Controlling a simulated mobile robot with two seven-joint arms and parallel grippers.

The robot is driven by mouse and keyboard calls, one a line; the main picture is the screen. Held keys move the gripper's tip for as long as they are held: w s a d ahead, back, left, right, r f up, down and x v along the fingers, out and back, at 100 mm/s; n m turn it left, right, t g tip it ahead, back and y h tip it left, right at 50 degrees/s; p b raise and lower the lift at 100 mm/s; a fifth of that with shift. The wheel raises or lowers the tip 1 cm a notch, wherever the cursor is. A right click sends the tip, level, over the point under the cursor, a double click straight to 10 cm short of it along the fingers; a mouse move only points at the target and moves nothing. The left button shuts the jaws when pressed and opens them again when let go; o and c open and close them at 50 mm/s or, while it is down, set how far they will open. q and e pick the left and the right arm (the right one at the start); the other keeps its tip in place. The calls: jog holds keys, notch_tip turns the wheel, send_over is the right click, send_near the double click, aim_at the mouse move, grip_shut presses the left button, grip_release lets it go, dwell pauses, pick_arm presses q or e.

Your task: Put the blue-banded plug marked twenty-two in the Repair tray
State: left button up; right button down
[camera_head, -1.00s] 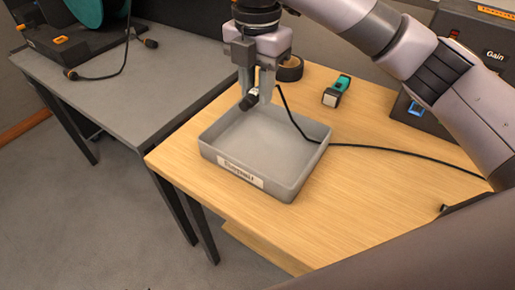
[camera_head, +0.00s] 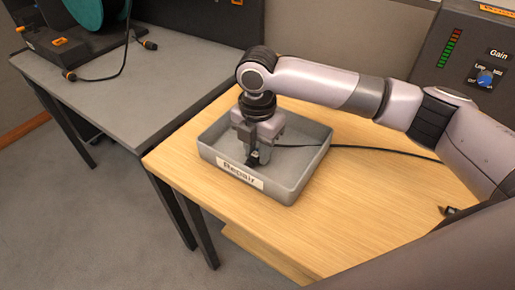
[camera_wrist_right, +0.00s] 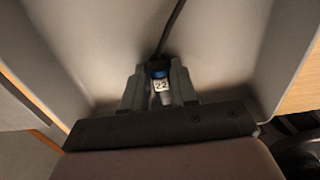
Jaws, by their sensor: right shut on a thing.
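The blue-banded plug (camera_wrist_right: 160,76) shows in the right wrist view with a white label reading 22, its black cable running up and away. My right gripper (camera_wrist_right: 160,92) is shut on it, one finger on each side. In the head view my right gripper (camera_head: 254,160) is down inside the grey Repair tray (camera_head: 285,188), near its labelled front wall. The plug is mostly hidden there by the gripper, and I cannot tell whether it touches the tray floor. My left gripper is not in view.
The cable (camera_head: 385,151) runs over the tray's right rim and across the wooden table (camera_head: 350,215). A control box with a Gain dial (camera_head: 484,79) stands at the back right. A grey table (camera_head: 150,95) at left holds a teal reel (camera_head: 86,12) and loose plugs.

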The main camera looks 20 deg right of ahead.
aim_at(257, 151)
jog(key=shift+f, duration=0.1)
jog(key=c, duration=0.9)
grip_release()
notch_tip(257, 151, up, 12)
jog(key=shift+r+p, duration=0.2)
jog(key=shift+p, duration=0.4)
